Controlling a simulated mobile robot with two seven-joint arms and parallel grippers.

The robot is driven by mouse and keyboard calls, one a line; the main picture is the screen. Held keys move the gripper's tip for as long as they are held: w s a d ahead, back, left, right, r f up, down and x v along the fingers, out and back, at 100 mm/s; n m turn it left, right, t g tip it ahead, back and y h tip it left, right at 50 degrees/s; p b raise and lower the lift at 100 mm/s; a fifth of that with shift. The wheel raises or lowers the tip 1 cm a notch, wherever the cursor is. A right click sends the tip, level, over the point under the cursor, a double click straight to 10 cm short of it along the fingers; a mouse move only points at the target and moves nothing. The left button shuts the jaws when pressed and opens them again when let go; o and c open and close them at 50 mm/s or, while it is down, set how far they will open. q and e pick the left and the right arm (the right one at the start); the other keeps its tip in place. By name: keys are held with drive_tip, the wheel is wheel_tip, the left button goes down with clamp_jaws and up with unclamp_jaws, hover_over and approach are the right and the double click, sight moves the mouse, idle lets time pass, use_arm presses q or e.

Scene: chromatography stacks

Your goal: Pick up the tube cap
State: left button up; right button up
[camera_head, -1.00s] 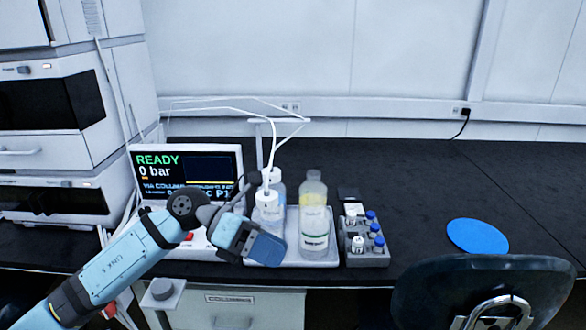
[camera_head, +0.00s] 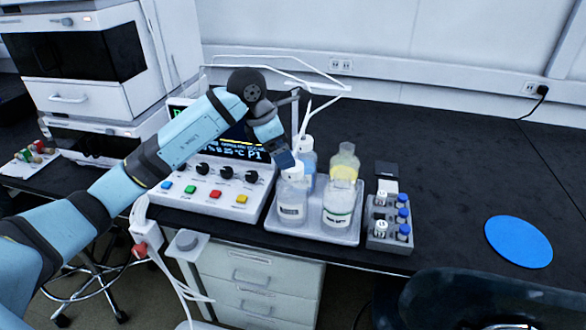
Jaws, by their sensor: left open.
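The white tube cap (camera_head: 292,171) sits on top of the front-left clear bottle (camera_head: 292,207), upright on the grey tray (camera_head: 272,222). White tubing (camera_head: 306,112) runs down from above behind my gripper; where it meets the cap is partly hidden. My left gripper (camera_head: 285,160) comes from above and the left, pointing down, with its fingers at the cap's upper side. The jaws are open; the small view does not show whether they touch the cap. My right gripper is not in view.
A grey vial rack (camera_head: 377,235) with blue and white caps is farther right. A control panel (camera_head: 205,192) stands left. A blue disc (camera_head: 518,241) lies on the black bench.

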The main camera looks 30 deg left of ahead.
use_arm(q)
drive_tip(key=x, duration=0.5)
drive_tip(key=shift+w+d+f, duration=0.1)
drive_tip(key=shift+d+f, duration=0.15)
drive_tip(key=shift+f, duration=0.1)
drive_tip(key=c, duration=1)
